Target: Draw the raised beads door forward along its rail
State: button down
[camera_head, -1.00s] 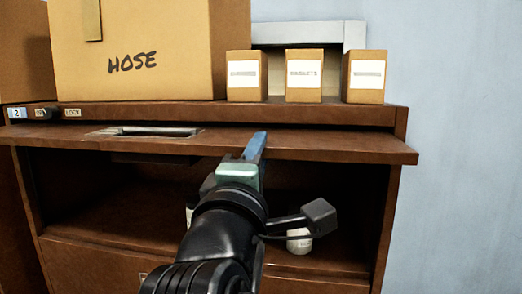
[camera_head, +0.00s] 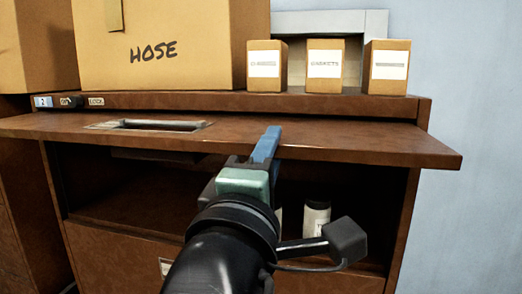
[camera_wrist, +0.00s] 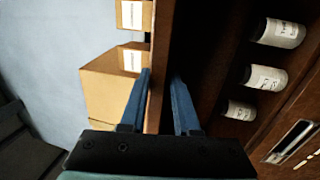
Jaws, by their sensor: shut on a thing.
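The raised door (camera_head: 345,148) is a brown panel lying level above an open cabinet compartment, standing out past the cabinet front. It has a slot-like recessed handle (camera_head: 160,125) to the left. My gripper (camera_head: 266,145) is shut on the door's front edge, right of the handle. In the wrist view my gripper's blue fingers (camera_wrist: 162,85) lie on either side of the door panel (camera_wrist: 160,98). White bottles with dark caps (camera_head: 316,218) stand in the compartment under the door; they also show in the wrist view (camera_wrist: 268,77). Any lettering naming the door is not visible.
A large HOSE box (camera_head: 170,45) and several small labelled boxes (camera_head: 325,65) stand on the cabinet top. A switch and LOCK label (camera_head: 96,101) are at its left. A lower brown front (camera_head: 115,250) lies below the compartment. Blue wall (camera_head: 470,100) is at right.

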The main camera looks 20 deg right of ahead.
jog(key=shift+s+a+r, duration=0.1)
jog(key=shift+a+r, duration=0.1)
jog(key=r+v, duration=0.1)
jog(key=v, duration=0.5)
jog(key=shift+s+a+p, duration=0.25)
jog(key=shift+s+p, duration=0.15)
jog(key=shift+s+a+b, duration=0.1)
jog(key=shift+s+b, duration=0.1)
jog(key=shift+b, duration=0.75)
jog(key=s+a+b, duration=0.1)
jog(key=s+b, duration=0.1)
jog(key=b, duration=0.1)
jog(key=s+a+b, duration=0.2)
jog(key=s+b, duration=0.1)
jog(key=b, duration=0.1)
jog(key=shift+a+r, duration=0.15)
jog(key=shift+a, duration=0.1)
jog(key=shift+w, duration=0.1)
